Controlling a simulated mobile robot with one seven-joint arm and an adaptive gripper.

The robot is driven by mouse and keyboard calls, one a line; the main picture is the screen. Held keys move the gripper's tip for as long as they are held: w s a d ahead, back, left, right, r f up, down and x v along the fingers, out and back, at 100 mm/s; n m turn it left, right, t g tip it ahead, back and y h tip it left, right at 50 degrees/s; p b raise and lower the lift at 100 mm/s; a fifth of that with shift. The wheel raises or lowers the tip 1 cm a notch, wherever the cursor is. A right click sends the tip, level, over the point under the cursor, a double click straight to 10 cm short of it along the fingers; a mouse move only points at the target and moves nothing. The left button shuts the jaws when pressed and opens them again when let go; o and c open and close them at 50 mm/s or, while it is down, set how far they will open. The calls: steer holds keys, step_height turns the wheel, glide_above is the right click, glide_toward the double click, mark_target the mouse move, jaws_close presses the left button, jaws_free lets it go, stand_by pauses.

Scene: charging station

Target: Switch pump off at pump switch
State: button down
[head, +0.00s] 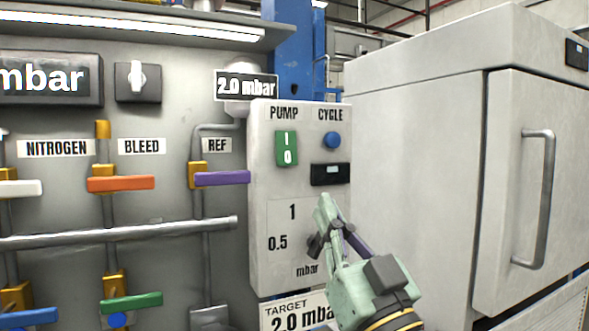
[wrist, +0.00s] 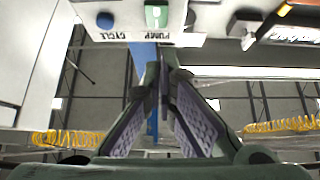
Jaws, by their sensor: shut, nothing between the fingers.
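The pump switch (head: 287,149) is a green rocker marked I and 0 under the label PUMP, on a light grey control box (head: 262,225). In the wrist view, which shows the box upside down, the pump switch (wrist: 156,14) is at the top edge, partly cut off. My gripper (head: 325,204) is below and to the right of the switch in the head view, in front of the dial area. In the wrist view the tips of my gripper (wrist: 161,62) are together and empty, apart from the switch in the picture.
A blue CYCLE button (head: 332,140) and a small dark display (head: 330,174) are beside the switch. Orange, purple and green valve handles (head: 235,178) stick out at the left. A large grey cabinet (head: 420,150) with a bar handle stands at the right.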

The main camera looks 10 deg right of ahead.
steer(key=p, duration=0.5)
glide_toward(284, 150)
step_height(284, 150, up, 4)
steer(key=w, duration=0.2)
steer(key=w+f, duration=0.1)
steer(key=shift+w+a+p, duration=0.3)
steer(key=shift+a+p, duration=0.1)
steer(key=shift+f, duration=0.1)
